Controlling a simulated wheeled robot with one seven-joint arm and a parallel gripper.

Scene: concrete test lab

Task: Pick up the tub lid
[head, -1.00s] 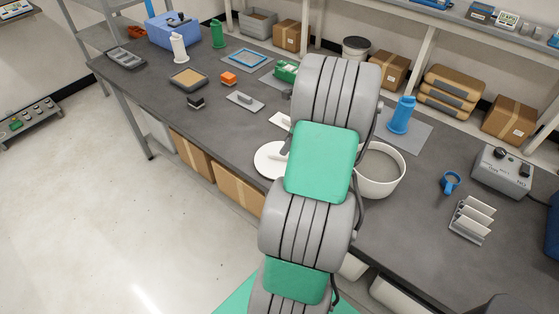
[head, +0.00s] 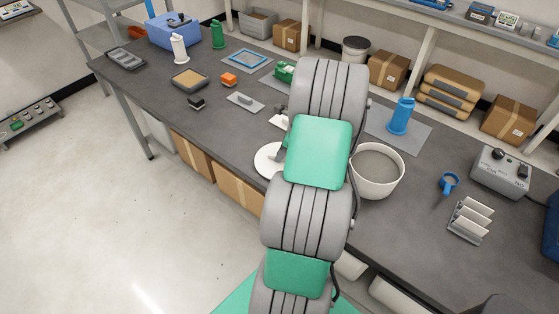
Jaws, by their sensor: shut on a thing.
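The tub lid (head: 267,160) is a white disc near the front edge of the dark bench in the head view, left of the tub. Its right part is hidden behind my arm. My gripper (head: 283,152) shows only as a small grey part at the lid, beside the green arm link; it is shut on the lid. The fingertips are mostly hidden, and I cannot tell whether the lid is clear of the bench. The round white tub (head: 368,188) stands open to the right of my arm, with a grey inside.
A blue spool-like piece (head: 401,117) stands on a grey mat behind the tub. Small items lie left. Bench between tub and rack is mostly clear.

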